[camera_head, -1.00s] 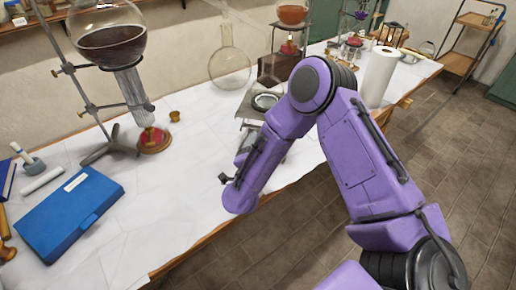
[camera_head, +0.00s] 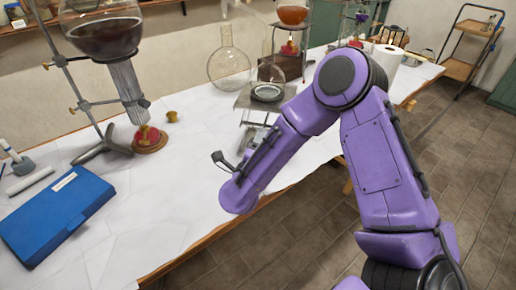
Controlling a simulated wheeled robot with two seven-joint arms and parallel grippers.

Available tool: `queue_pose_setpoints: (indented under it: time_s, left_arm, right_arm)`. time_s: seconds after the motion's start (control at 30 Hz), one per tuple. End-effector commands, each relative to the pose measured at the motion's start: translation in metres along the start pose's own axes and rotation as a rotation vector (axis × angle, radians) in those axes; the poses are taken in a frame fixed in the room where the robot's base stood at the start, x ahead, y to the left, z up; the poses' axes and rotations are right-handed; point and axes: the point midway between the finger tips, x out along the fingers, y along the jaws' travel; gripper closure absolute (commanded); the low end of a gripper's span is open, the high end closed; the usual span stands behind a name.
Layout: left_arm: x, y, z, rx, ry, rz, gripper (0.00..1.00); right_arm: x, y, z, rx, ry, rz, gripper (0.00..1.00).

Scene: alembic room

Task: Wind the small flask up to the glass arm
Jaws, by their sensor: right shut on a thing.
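The small flask (camera_head: 268,72) is clear round glass above a silver ring (camera_head: 267,93) on the platform of a lab jack (camera_head: 243,102). The glass arm (camera_head: 250,12) slopes down toward it from the upper left; I cannot tell whether they touch. My right gripper (camera_head: 226,164) is at the front of the jack, mostly hidden by my purple wrist. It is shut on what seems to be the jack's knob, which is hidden. My left gripper is not in view.
A large clear flask (camera_head: 228,68) stands behind the jack. At left are a dark-filled flask (camera_head: 103,38) on a stand, a red burner (camera_head: 149,138), a brass cup (camera_head: 172,116) and a blue case (camera_head: 56,215). The table's front middle is clear.

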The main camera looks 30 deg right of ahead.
Motion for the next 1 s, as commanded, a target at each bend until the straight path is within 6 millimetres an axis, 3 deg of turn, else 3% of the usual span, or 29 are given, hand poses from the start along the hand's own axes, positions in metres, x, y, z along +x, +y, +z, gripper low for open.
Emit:
queue_pose_setpoints:
  time_s: [0.6, 1.0]
  left_arm:
    - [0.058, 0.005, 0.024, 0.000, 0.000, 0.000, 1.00]
    - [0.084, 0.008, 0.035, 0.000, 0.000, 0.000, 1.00]
  right_arm:
    - [-0.001, 0.006, -0.003, 0.572, 0.002, 0.003, 0.74]
    - [-0.001, 0.004, -0.002, 0.825, 0.001, 0.003, 0.74]
